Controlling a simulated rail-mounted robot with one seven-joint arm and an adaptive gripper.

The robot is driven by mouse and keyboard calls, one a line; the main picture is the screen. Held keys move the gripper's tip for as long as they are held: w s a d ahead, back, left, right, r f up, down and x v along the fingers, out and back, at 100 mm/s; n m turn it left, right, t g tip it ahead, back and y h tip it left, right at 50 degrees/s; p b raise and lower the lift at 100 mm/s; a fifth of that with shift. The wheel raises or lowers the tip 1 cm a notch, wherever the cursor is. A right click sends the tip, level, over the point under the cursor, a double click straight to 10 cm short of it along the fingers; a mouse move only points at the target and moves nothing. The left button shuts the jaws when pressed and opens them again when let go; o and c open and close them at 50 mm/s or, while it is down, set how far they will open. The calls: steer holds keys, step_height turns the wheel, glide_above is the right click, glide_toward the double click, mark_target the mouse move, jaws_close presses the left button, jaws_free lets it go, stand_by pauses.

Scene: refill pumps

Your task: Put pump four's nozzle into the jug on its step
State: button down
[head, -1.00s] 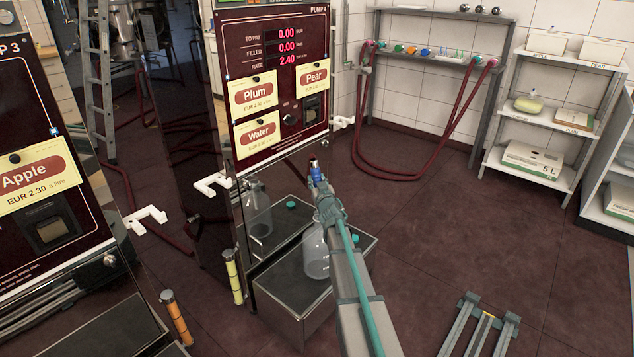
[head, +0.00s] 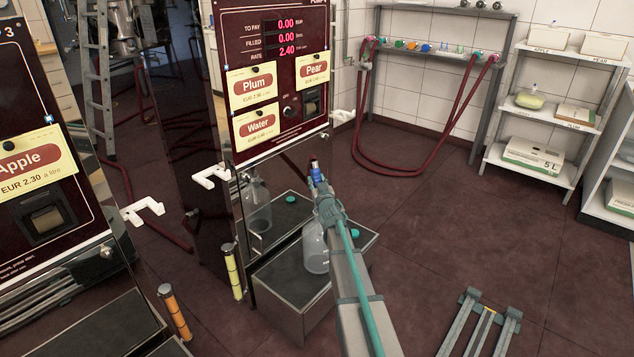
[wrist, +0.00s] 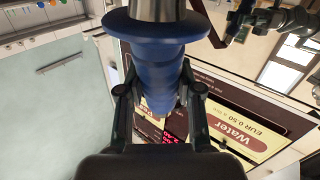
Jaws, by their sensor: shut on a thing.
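Pump four (head: 275,75) shows a dark red front with Plum, Pear and Water labels. Below it stands its step (head: 290,292), a dark-topped metal box. The clear jug (head: 315,252) stands upright on the step, partly hidden behind my arm. My gripper (head: 319,186) is above the jug, shut on the blue nozzle (head: 315,170). In the wrist view the blue nozzle (wrist: 155,55) sits between the two fingers of my gripper (wrist: 160,105). The nozzle is outside the jug, higher than it. The jug's mouth is hidden by my arm.
A teal cap (head: 354,232) lies on the step right of the jug. The pump's lower panel mirrors jug and cap. White hooks (head: 212,176) jut from the pumps. A hose rack (head: 440,60) and shelves (head: 545,110) stand behind.

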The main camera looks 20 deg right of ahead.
steer(key=shift+f+b, duration=1.55)
steer(key=shift+f, duration=0.65)
steer(key=c, duration=0.7)
jaws_free()
steer(key=shift+r, duration=0.1)
steer(key=shift+s, duration=0.15)
